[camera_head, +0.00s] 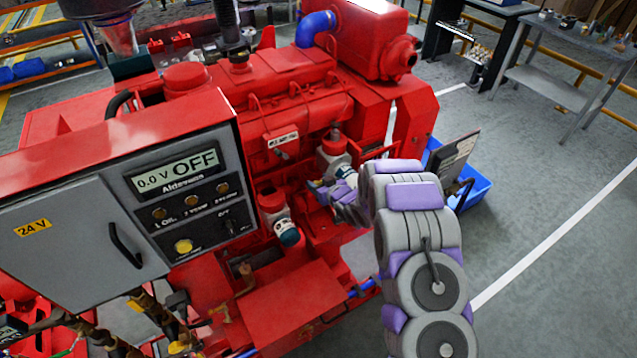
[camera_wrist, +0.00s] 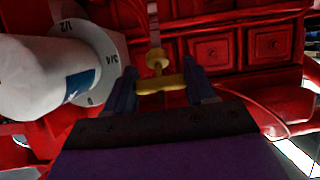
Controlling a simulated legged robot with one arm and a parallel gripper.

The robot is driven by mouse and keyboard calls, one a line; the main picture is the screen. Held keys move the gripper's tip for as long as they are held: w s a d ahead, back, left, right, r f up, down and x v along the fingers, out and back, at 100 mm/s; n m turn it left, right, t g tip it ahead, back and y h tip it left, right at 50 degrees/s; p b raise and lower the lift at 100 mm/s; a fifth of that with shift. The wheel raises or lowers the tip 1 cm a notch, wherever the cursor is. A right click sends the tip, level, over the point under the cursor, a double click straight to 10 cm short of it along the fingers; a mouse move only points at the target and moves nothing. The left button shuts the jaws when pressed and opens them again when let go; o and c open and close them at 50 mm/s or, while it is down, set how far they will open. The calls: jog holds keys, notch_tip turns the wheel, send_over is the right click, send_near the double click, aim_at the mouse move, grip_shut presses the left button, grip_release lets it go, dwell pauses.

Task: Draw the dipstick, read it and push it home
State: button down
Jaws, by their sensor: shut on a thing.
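The dipstick's yellow T-shaped handle (camera_wrist: 160,83) lies between the two fingers of my gripper (camera_wrist: 160,92) in the wrist view. My gripper is shut on this handle. A thin pale stem (camera_wrist: 153,25) runs up the picture from the handle towards the red engine. I cannot tell how far the stem is drawn, and no level marks can be read on it. In the head view my gripper (camera_head: 328,193) is at the engine's near side, and the dipstick is hidden or too small to make out.
A white canister (camera_wrist: 40,75) with a collar marked in fractions stands close left of my fingers. The red engine (camera_head: 300,105) fills the middle. A control box (camera_head: 185,185) reading OFF is at left. A blue bin (camera_head: 475,187) sits behind my arm. Floor at right is clear.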

jog(key=c, duration=0.6)
grip_release()
jog(key=shift+f, duration=0.1)
jog(key=shift+o, duration=1.2)
jog(key=shift+s, duration=0.2)
jog(key=p+v, duration=0.2)
jog(key=v, duration=1.5)
jog(key=shift+w+d, duration=0.2)
jog(key=shift+d, duration=0.05)
